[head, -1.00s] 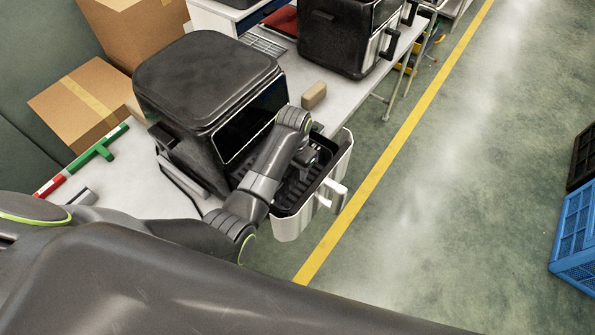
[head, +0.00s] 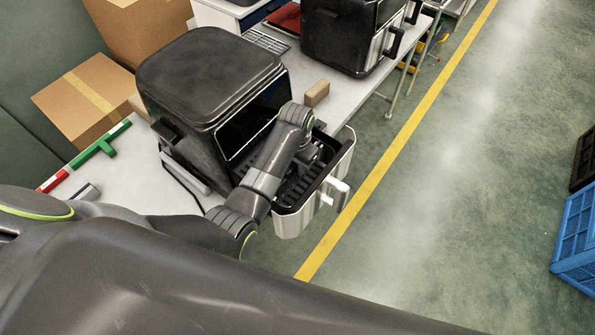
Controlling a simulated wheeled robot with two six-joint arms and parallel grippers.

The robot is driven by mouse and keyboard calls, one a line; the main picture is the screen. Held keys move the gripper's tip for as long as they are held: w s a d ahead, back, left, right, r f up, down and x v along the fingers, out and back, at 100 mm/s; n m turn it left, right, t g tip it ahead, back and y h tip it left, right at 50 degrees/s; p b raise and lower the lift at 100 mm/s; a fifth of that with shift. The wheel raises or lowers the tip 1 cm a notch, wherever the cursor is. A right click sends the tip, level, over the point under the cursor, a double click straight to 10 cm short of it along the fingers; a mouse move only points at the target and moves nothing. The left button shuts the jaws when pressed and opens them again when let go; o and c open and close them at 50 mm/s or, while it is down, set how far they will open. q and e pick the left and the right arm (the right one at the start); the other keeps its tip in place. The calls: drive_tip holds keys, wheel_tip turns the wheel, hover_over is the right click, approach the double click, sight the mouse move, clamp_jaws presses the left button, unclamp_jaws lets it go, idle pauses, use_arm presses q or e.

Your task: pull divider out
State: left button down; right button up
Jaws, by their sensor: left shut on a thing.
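The black air fryer (head: 205,75) stands on the white table with its drawer (head: 292,222) pulled out at the front. The drawer has a pale front and a white handle (head: 336,193). Inside the drawer is a dark ribbed divider (head: 293,190), partly hidden by my left arm. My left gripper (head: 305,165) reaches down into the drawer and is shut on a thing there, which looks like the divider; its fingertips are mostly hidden. My right gripper is not in view.
A tan block (head: 317,92) lies on the table beside the fryer. A second black fryer (head: 350,38) stands farther back. Cardboard boxes (head: 85,100) are behind. The floor right of the yellow line is open up to a blue crate (head: 575,240).

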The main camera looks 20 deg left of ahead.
use_arm(q)
drive_tip(key=shift+r, duration=0.85)
idle(0.4)
